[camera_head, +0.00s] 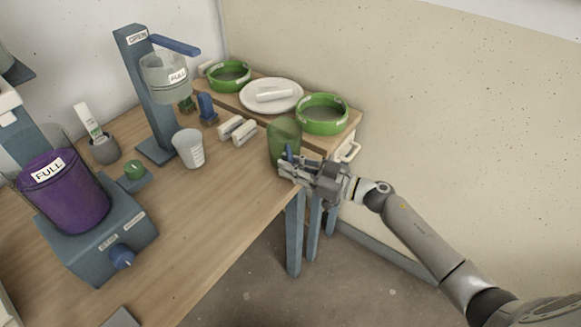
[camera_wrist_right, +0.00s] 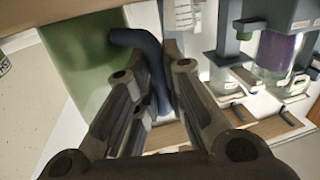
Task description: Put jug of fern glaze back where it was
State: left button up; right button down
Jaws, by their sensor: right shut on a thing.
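The jug of fern glaze (camera_head: 285,136) is green and upright at the right end of the wooden table, by its edge. My right gripper (camera_head: 290,168) is shut on its dark blue handle, on the near side of the jug. In the right wrist view the green jug wall (camera_wrist_right: 82,62) is at the upper left, and the handle (camera_wrist_right: 150,62) lies between the fingers of my right gripper (camera_wrist_right: 153,85). I cannot tell whether the jug's base touches the table. My left gripper is not in view.
White blocks (camera_head: 238,130) lie left of the jug. Behind it are green-rimmed bowls (camera_head: 322,127) and a white plate (camera_head: 292,104). A white cup (camera_head: 188,155), a blue dispenser stand (camera_head: 140,85) and a purple-filled mixer bucket (camera_head: 65,200) stand farther left.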

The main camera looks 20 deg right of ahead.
jog(key=c, duration=1.5)
grip_release()
jog(key=v, duration=1.2)
jog(key=shift+b, duration=0.35)
jog(key=shift+s+r, duration=0.1)
